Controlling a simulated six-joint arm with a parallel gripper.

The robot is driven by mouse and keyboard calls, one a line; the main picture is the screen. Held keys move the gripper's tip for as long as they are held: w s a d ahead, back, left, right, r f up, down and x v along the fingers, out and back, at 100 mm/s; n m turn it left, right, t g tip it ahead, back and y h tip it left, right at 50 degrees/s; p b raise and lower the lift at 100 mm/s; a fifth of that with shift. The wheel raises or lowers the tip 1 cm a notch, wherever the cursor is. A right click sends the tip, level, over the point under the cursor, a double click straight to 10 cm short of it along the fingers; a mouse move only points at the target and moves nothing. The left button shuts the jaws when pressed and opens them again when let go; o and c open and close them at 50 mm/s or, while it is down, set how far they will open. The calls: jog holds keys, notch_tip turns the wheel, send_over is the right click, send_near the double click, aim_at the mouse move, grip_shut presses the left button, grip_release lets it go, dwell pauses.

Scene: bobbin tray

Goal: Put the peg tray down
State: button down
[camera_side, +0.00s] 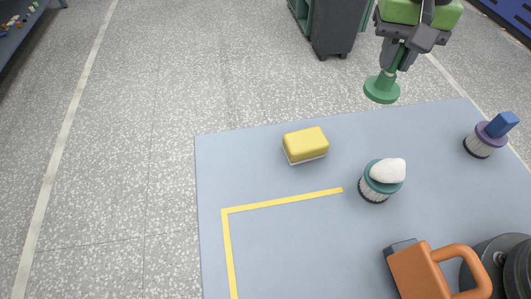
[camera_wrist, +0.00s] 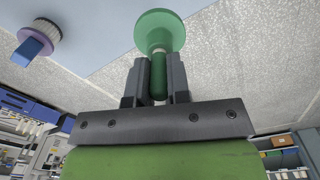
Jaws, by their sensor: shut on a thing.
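The peg tray (camera_side: 381,91) is a green round disc with a green stem. My gripper (camera_side: 396,60) is shut on the stem, with the disc hanging below the fingers. In the side view it is in the air and appears just past the far edge of the blue-grey table top (camera_side: 290,240). In the wrist view my gripper (camera_wrist: 159,75) has one finger on each side of the stem, and the peg tray's disc (camera_wrist: 160,28) is beyond the fingertips. The fingers hide part of the stem.
On the table are a yellow sponge-like block (camera_side: 305,143), a teal-collared brush (camera_side: 371,189) topped by a white lump, a purple-collared brush (camera_side: 480,146) topped by a blue block, and an orange handled object (camera_side: 420,273). Yellow tape (camera_side: 285,201) marks a corner around bare table.

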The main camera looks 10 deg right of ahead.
jog(key=s+a+n, duration=0.1)
jog(key=s+a, duration=0.3)
jog(key=a, duration=0.8)
jog(key=s+a, duration=0.4)
jog(key=a, duration=0.9)
jog(key=shift+s+a+f, duration=0.1)
jog(key=shift+s+f, duration=0.05)
jog(key=shift+f, duration=1.5)
jog(key=shift+s+a+f, duration=0.1)
jog(key=shift+s+f, duration=0.1)
jog(key=shift+f, duration=1.5)
jog(key=shift+s+f, duration=0.15)
jog(key=shift+f, duration=1.5)
jog(key=c, duration=1.1)
grip_release()
jog(key=shift+f, duration=0.15)
notch_tip(320, 180, up, 12)
jog(key=shift+r, duration=0.2)
